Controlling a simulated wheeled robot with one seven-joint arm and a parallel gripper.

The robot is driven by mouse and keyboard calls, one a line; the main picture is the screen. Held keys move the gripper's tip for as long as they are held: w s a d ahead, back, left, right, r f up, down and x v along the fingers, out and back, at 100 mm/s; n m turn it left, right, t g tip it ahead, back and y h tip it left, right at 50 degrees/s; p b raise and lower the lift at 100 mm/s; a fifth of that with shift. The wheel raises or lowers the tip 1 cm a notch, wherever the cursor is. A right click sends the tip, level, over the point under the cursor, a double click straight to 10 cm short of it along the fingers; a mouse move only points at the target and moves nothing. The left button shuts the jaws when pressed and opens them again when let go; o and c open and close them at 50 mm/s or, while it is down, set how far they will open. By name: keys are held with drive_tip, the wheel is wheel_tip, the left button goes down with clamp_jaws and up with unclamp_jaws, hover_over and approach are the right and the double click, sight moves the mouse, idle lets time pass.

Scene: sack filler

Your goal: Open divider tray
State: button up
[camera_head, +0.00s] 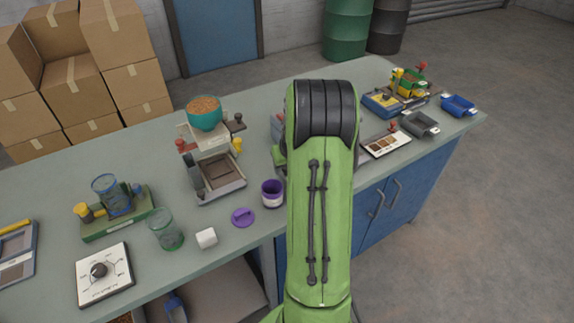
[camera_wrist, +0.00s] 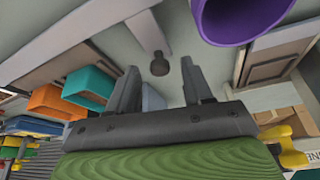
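I cannot tell for sure which thing is the divider tray. A grey-framed tray with a brown inside (camera_head: 221,190) sits under the teal hopper (camera_head: 205,113) on the bench. A blue-framed tray with compartments (camera_head: 34,264) lies at the far left edge. In the wrist view my gripper (camera_wrist: 161,85) is open, its two dark fingers apart. A dark knob on a pale bar (camera_wrist: 160,66) shows beyond and between the fingertips, with no visible contact. In the head view my green arm hides the gripper and part of the bench.
A purple cup (camera_head: 272,193), a purple lid (camera_head: 242,217), a white block (camera_head: 206,238) and a clear green-tinted jar (camera_head: 166,230) stand near the bench front. The purple cup also shows close in the wrist view (camera_wrist: 238,28). A dial panel (camera_head: 104,274) lies left.

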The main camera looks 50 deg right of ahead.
drive_tip(key=p+v, duration=0.2)
drive_tip(key=v, duration=1.3)
drive_tip(key=shift+r+p, duration=0.35)
drive_tip(key=shift+a, duration=0.15)
drive_tip(key=a+r+n, duration=0.2)
drive_tip(key=a+r, duration=0.3)
drive_tip(key=a, duration=0.8)
drive_tip(key=s+a+n+t+y, duration=0.1)
drive_tip(key=s+a+n, duration=0.3)
drive_tip(key=s+a, duration=0.8)
drive_tip(key=a+y, duration=0.1)
drive_tip(key=a, duration=0.3)
drive_tip(key=shift+s+a+t, duration=0.2)
drive_tip(key=shift+a+t, duration=0.05)
drive_tip(key=shift+t, duration=0.05)
